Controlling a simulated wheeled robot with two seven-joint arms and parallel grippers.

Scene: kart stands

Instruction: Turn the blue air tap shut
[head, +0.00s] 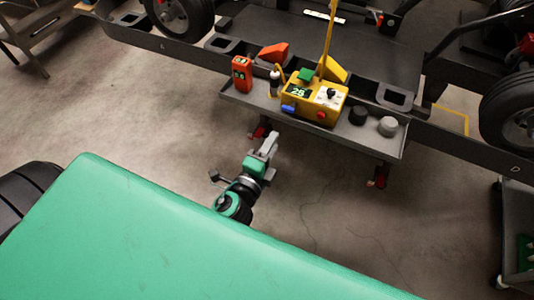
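The blue air tap (288,109) is a small blue handle low on the front left of a yellow box (300,101). The box stands on a grey shelf on the kart stand and has a display reading 25 and a red knob. My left gripper (270,142) is in front of and below the shelf, down and left of the tap and apart from it. Its grey fingers point up toward the shelf, and I see nothing held. The gap between them is too small to make out. My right gripper is not in view.
On the shelf (245,101) an orange-red device (242,74) and a small bottle stand left of the box. A black knob-like piece (358,114) and a grey one (388,127) stand right. A yellow pole rises behind the box. Floor in front of the shelf is clear.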

